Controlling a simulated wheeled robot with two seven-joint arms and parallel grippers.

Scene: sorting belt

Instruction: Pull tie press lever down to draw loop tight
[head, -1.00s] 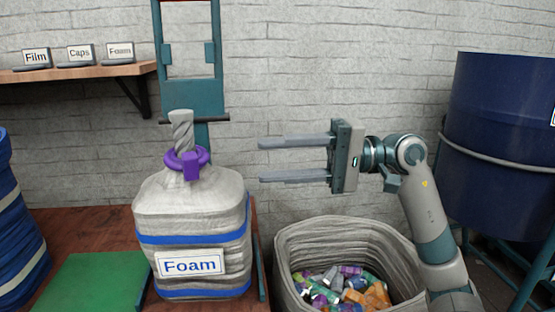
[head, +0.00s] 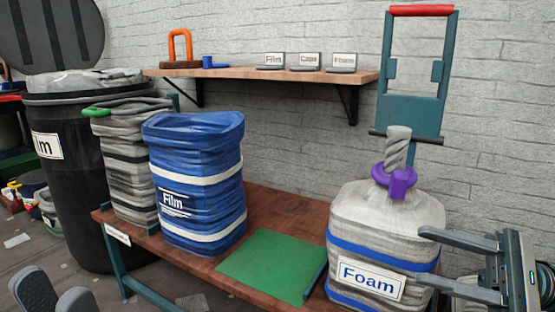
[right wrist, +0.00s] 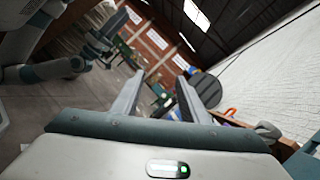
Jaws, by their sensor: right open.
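The tie press lever stands at the right of the head view, a teal frame (head: 410,115) with a red handle (head: 422,10) at its top. A purple loop (head: 394,181) sits around the twisted neck (head: 398,150) of the grey Foam bag (head: 375,215). My right gripper (head: 426,257) is open and empty, its fingers pointing left across the bag's right side, well below the handle. Whether it touches the bag is unclear. Its fingers (right wrist: 157,95) show apart in the right wrist view. My left gripper (head: 57,287) is at the bottom left, fingertips apart, partly cut off.
A blue Film bag (head: 200,150) and a grey striped bag (head: 125,175) stand left on the brown bench (head: 285,205). A green mat (head: 265,265) lies clear. A shelf (head: 250,74) holds small signs and an orange padlock-like thing (head: 180,45). A black bin (head: 75,190) stands left.

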